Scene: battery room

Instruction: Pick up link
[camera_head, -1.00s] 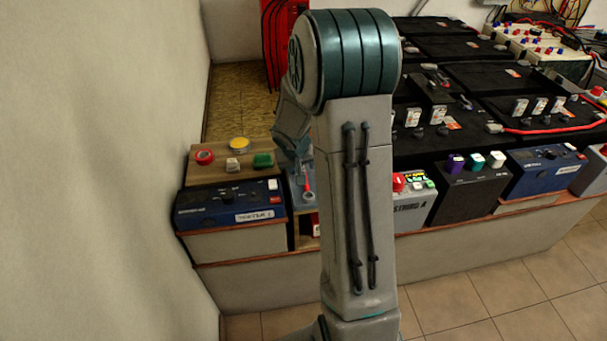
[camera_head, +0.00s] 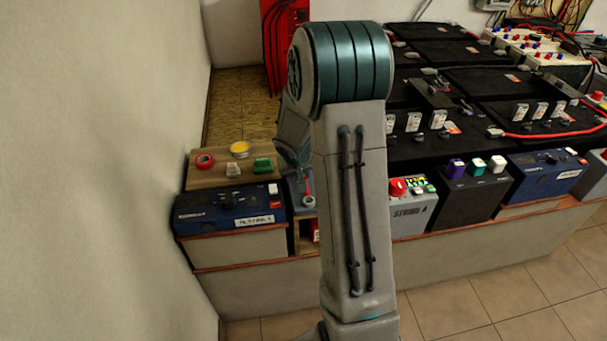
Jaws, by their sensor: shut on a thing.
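My arm stands upright in the middle of the view and blocks much of the scene behind it. Part of my forearm shows at its left side, reaching down towards the bench. My gripper's fingertips are hidden behind my arm, so I cannot see what is between them. No link can be told apart for certain; small parts lie among the black batteries (camera_head: 465,80) at right, too small to name.
A wooden board (camera_head: 215,181) at left carries a red roll (camera_head: 204,161), a yellow-topped round thing (camera_head: 239,149) and a green block (camera_head: 263,165). A blue instrument box (camera_head: 205,217) stands in front. A grey box with a red button (camera_head: 410,215) stands right of my arm.

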